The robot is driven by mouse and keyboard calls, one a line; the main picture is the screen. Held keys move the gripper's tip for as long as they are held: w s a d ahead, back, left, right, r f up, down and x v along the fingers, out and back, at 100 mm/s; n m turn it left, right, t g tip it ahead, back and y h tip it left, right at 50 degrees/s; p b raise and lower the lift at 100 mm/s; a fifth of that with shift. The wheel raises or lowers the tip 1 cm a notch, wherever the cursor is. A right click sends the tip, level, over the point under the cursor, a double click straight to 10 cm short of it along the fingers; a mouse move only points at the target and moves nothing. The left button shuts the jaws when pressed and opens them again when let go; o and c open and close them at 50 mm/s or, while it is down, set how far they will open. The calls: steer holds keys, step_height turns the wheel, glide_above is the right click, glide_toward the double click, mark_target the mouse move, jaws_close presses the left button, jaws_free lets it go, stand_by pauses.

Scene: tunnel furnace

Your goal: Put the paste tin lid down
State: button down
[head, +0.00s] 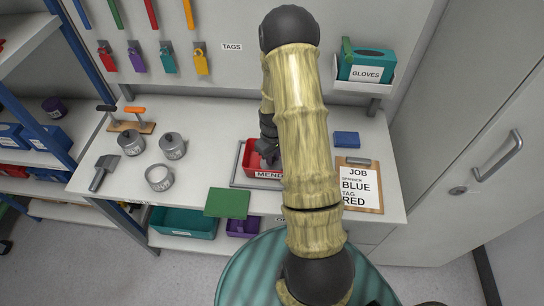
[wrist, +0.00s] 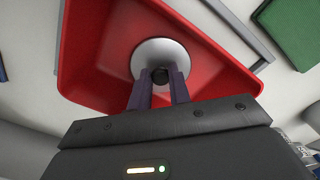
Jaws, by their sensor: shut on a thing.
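The paste tin lid (wrist: 150,50) is a pale round disc with a dark knob, seen in the wrist view. My gripper (wrist: 160,82) is shut on the knob. The lid is over the inside of a red bin (wrist: 88,50); I cannot tell whether it touches the floor of the bin. In the head view the red bin (head: 250,160) has a partly hidden label starting "MEND", and my gripper (head: 267,150) is at it. The lid is hidden there.
A scraper (head: 103,173) and a rack with handled tools (head: 131,126) are at the bench's left. A green pad (head: 228,203) lies at the front edge. A job clipboard (head: 372,184) and a blue block (head: 346,139) are right of my arm. The bench between tins and bin is clear.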

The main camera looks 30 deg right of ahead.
steer(key=shift+f, duration=0.3)
steer(key=shift+s, duration=0.1)
steer(key=shift+f, duration=0.1)
steer(key=c, duration=1.3)
jaws_free()
